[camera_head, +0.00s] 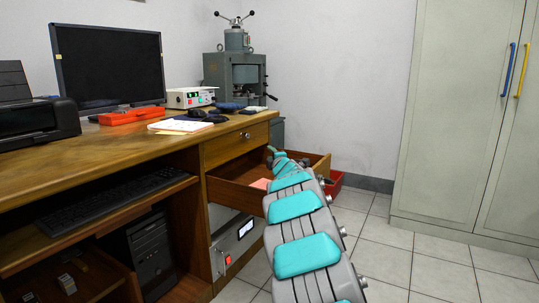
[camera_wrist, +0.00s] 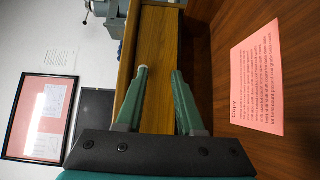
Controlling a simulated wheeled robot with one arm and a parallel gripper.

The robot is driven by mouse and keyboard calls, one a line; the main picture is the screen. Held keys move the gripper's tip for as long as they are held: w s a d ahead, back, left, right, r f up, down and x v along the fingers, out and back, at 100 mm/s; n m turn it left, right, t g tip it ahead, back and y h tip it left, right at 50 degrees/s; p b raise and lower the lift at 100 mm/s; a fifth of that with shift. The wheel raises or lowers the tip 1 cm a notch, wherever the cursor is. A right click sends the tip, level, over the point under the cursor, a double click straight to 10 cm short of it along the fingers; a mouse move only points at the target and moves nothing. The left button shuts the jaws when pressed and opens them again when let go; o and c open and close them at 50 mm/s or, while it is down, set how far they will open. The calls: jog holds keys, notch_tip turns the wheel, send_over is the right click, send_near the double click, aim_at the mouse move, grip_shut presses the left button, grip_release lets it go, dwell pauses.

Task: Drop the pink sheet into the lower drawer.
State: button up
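The lower drawer (camera_head: 235,193) of the wooden desk is pulled open below a closed upper drawer. The pink sheet (camera_head: 261,184) shows as a small pink patch inside the open drawer, partly hidden by its wall and my arm. In the wrist view the pink sheet (camera_wrist: 258,78), printed with "Copy", lies flat on brown wood at the right, apart from my fingers. My gripper (camera_wrist: 160,71) has its two green fingers spread with nothing between them. In the head view my gripper (camera_head: 273,150) is above the drawer's far side, small and partly hidden by my arm.
The desk top (camera_head: 95,150) holds a monitor (camera_head: 108,65), a red case (camera_head: 130,117) and a white notepad (camera_head: 180,126). A red bin (camera_head: 334,183) stands on the floor behind the drawer. Tiled floor (camera_head: 405,262) is clear toward the cabinet (camera_head: 455,120) at right.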

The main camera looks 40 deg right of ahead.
jog(key=shift+v, duration=2.6)
jog(key=shift+r, duration=0.1)
jog(key=s+r+m+g+h+p, duration=0.1)
jog(key=s+r+m+g+h, duration=0.25)
jog(key=s+m+g, duration=0.4)
jog(key=s+a+f+m+g+y, duration=0.2)
jog(key=s+a+f, duration=0.4)
jog(key=a, duration=0.4)
jog(key=s+a+f+m+g+y, duration=0.25)
jog(key=s+a+f, duration=0.25)
jog(key=s+a, duration=0.4)
jog(key=s+a+f+m+g+y, duration=0.1)
jog(key=s+a+f+m+y, duration=0.15)
jog(key=s+a+f, duration=0.6)
jog(key=s+a+f+n+g+y, duration=0.1)
jog(key=s+a+g+y, duration=0.15)
jog(key=s+a, duration=0.65)
jog(key=s+a+f+g+y, duration=0.1)
jog(key=s+a+f+g, duration=0.15)
jog(key=s+a, duration=0.65)
notch_tip(320, 180, up, 14)
jog(key=s+a+p, duration=0.1)
jog(key=s+p, duration=0.1)
jog(key=p, duration=1)
jog(key=shift+f, duration=0.25)
